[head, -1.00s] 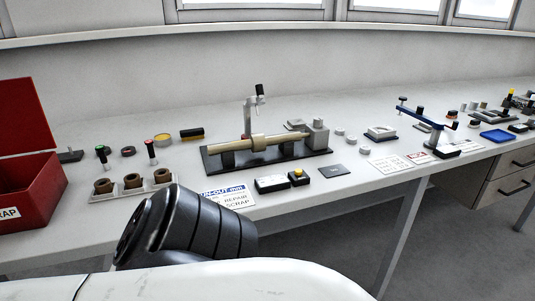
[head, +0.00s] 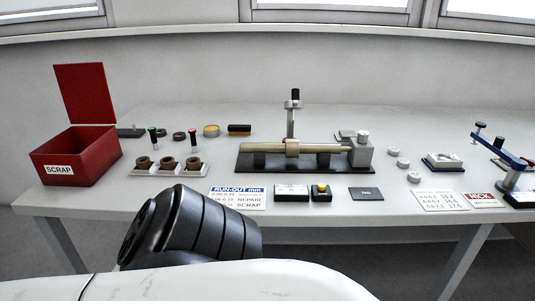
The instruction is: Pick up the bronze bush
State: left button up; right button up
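Three brown, bronze-like bushes stand in a row on a light tray (head: 156,173) at the left of the bench: a left one (head: 143,163), a middle one (head: 168,164) and a right one (head: 193,163). I cannot tell which of them the task means. A brass-coloured collar (head: 292,148) also sits around a horizontal shaft (head: 330,148) on a dark fixture. Neither of my grippers shows. Only a dark joint and a pale link of my own arm fill the lower middle, in front of the bench edge.
A red SCRAP box (head: 80,158) with a raised lid stands left of the tray.

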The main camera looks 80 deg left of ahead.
aim_at(168, 163)
jog(key=u, duration=2.4)
